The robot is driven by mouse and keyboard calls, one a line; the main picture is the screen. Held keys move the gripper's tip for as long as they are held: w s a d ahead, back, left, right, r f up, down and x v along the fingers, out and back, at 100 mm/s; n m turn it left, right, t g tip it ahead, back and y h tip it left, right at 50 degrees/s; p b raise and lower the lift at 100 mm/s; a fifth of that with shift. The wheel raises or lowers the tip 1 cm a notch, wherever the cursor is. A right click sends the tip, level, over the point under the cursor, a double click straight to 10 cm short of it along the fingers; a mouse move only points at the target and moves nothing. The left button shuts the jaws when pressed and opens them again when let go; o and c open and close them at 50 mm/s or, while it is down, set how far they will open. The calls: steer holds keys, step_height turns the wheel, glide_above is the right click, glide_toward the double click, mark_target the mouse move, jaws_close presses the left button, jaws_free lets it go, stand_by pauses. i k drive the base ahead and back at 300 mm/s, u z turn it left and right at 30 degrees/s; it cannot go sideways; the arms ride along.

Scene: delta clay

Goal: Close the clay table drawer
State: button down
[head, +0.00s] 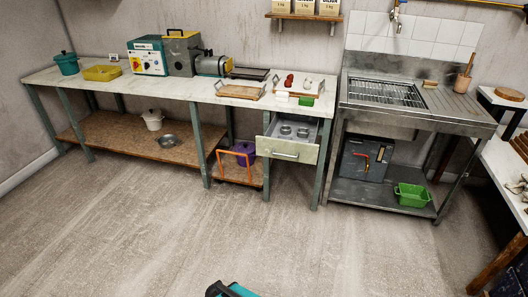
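The clay table (180,88) is a long pale-topped table with green-grey legs along the back wall. Its drawer (287,150) is under the right end of the top and is pulled out toward me. The drawer has a cream front with a bar handle (285,155), and a few small round metal items (286,130) lie inside. A teal and black part at the bottom edge looks like part of my own arm. It is well apart from the drawer, across open floor. My gripper's fingers are not visible.
A metal sink unit (400,105) stands right of the drawer, with a green basin (412,195) on its lower shelf. An orange frame (235,164) and a purple pot (243,153) sit left below the drawer. The floor (240,225) before the drawer is clear.

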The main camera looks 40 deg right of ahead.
mark_target(269, 145)
steer(key=z, duration=0.05)
steer(key=i, duration=1)
steer(key=u, duration=0.05)
